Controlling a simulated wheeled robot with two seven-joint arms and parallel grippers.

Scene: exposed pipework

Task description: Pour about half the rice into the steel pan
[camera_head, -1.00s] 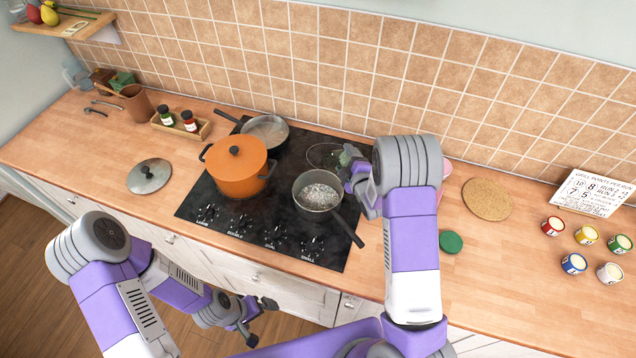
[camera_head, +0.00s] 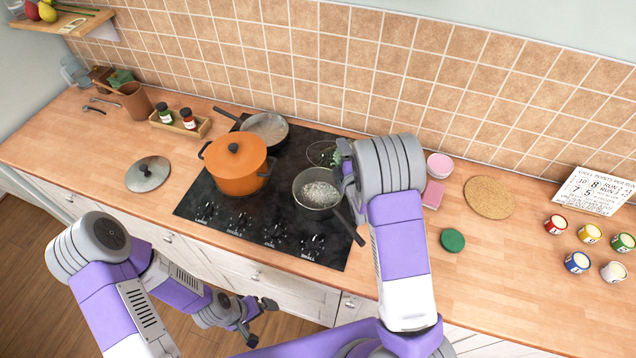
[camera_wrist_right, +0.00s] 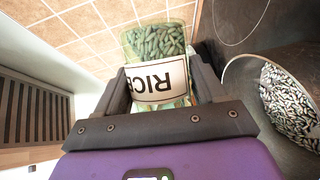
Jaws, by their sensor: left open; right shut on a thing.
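My right gripper (camera_wrist_right: 160,88) is shut on the clear rice jar (camera_wrist_right: 155,42), labelled RICE, with greenish grains inside. The lettering is upside down in the right wrist view. In the head view the jar (camera_head: 331,157) shows only partly beside my right wrist, just behind the steel pan (camera_head: 305,202); its exact tilt is unclear. The pan stands on the front right of the hob and holds a pale grainy heap. The pan and its grains also show at the right of the wrist view (camera_wrist_right: 288,105). My left gripper (camera_head: 261,321) is open and empty, low before the cabinets.
An orange lidded pot (camera_head: 236,165) stands left of the pan, with another pan (camera_head: 266,128) behind it. The steel pan's handle (camera_head: 347,228) points to the front right. A green lid (camera_head: 453,240), cork mat (camera_head: 489,197) and pink bowl (camera_head: 439,165) lie on the right counter.

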